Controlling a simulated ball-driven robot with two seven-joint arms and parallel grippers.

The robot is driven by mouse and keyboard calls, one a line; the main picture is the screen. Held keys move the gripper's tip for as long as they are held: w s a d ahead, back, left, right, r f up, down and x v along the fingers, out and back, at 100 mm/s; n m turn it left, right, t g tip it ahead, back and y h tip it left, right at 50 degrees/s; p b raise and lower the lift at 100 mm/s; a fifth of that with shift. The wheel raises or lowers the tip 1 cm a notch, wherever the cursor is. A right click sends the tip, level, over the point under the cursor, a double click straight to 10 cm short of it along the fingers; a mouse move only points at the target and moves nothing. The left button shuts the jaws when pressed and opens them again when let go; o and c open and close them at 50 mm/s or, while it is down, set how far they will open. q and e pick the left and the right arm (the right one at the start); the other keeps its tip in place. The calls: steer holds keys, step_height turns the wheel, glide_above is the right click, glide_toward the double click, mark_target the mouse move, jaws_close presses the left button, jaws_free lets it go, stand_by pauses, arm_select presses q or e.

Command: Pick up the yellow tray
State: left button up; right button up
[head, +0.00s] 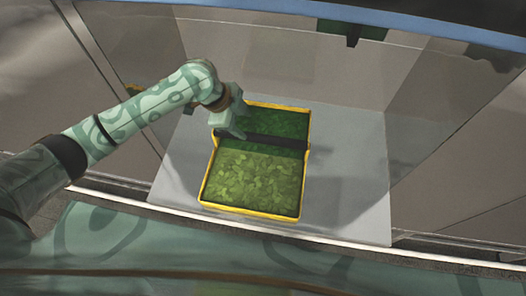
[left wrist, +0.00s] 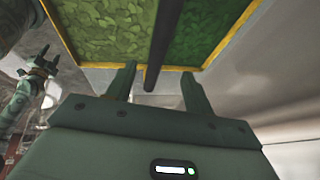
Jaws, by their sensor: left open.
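The yellow tray (head: 248,211) lies on the pale grey surface in the head view. Its yellow rim surrounds a light green half and a dark green half, with a dark bar across between them. My left gripper (head: 236,126) is at the tray's left side, by the left end of the bar. In the left wrist view the open left gripper (left wrist: 158,80) has its fingers apart on either side of the bar's end, near the yellow rim (left wrist: 98,65). Contact cannot be told. What looks like my right gripper (left wrist: 40,66) shows small at the left; its jaws are unclear.
The pale grey work surface (head: 345,185) has free room right of the tray. Clear panels stand at the sides and back. A dark green part (head: 352,33) sits at the top, and a ledge runs along the front edge.

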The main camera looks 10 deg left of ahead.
mark_target(259, 136)
arm_select(q)
steer(key=x, duration=0.5)
steer(key=shift+w+d+f+b, duration=0.1)
steer(key=shift+d+b, duration=0.15)
steer(key=shift+b, duration=0.1)
steer(key=shift+d+f, duration=0.2)
steer(key=shift+f, duration=0.3)
steer(key=x, duration=0.4)
steer(key=shift+d+r+b, duration=0.1)
steer(key=shift+b, duration=0.3)
steer(key=shift+d+f, duration=0.15)
steer(key=shift+f, duration=0.15)
steer(key=shift+r, duration=0.1)
jaws_close()
steer(key=shift+r, duration=0.1)
